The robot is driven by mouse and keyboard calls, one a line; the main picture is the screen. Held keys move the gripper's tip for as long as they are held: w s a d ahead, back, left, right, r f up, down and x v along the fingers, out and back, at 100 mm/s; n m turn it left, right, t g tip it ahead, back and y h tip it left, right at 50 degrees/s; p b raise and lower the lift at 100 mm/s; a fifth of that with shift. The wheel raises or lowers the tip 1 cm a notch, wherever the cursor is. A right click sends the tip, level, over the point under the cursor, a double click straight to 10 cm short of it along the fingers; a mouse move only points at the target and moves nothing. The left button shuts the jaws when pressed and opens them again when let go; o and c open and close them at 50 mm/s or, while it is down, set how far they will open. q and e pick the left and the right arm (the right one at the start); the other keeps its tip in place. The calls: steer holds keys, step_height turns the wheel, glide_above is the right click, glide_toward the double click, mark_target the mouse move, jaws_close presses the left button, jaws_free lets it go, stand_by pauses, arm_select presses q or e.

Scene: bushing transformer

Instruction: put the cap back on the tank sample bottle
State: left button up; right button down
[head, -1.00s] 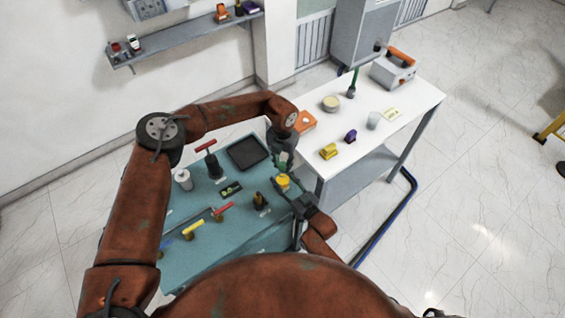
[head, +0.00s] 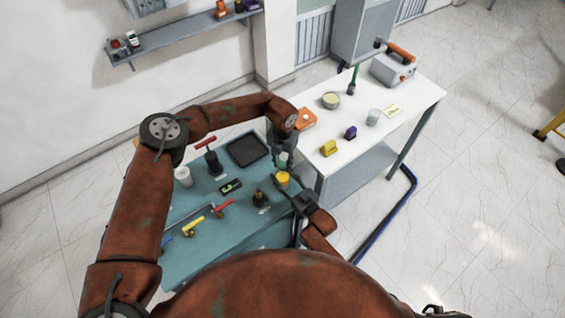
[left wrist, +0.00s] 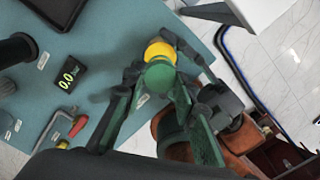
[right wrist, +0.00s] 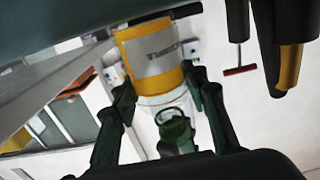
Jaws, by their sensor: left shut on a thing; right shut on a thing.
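My left gripper (left wrist: 150,90) reaches down over the teal table and is shut on a rounded green piece, apparently the cap (left wrist: 160,76). The green shows below that gripper in the head view (head: 283,158). The sample bottle has a yellow band (right wrist: 150,52) with a grey label and a pale, clear part. Its yellow part shows just beyond the green piece in the left wrist view (left wrist: 160,50). My right gripper (right wrist: 165,90) is shut on the bottle from the side. The green piece lines up with the bottle. I cannot tell whether they touch.
The teal table (head: 240,238) holds a black tray (head: 247,150), a small meter (head: 230,187), a white container (head: 183,175) and colored-handled tools near the front. A white table (head: 410,105) with several items stands close on the right.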

arm_select(q)
steer(key=shift+f, duration=0.6)
